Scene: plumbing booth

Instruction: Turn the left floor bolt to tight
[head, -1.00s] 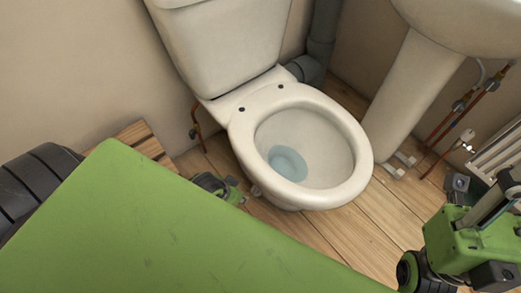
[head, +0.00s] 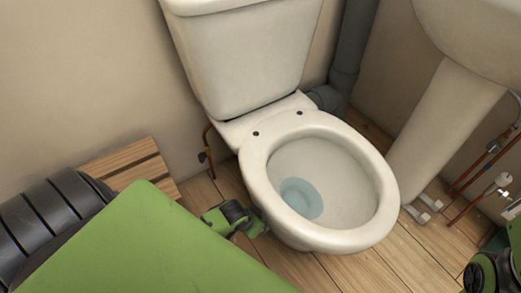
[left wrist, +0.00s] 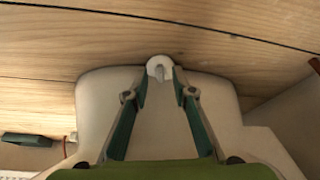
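The white toilet (head: 320,235) stands on a wooden plank floor. My left gripper (head: 255,222) reaches low beside the left of its base in the head view. In the left wrist view my left gripper (left wrist: 160,76) has its two fingertips on either side of a small pale rounded foot fitting with a grey centre, the left floor bolt (left wrist: 159,66), at the edge of the toilet base. I cannot tell whether the fingertips touch it. In the head view the bolt is hidden. Of my right arm only a piece shows at the lower right; its gripper is out of view.
The basin pedestal (head: 445,130) stands to the right, with metal feet (head: 424,206) and copper pipes (head: 490,165) beside it. A grey waste pipe (head: 353,45) runs behind the toilet. A slatted wooden piece (head: 130,163) lies at the left wall. Bare floor (head: 390,255) shows in front.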

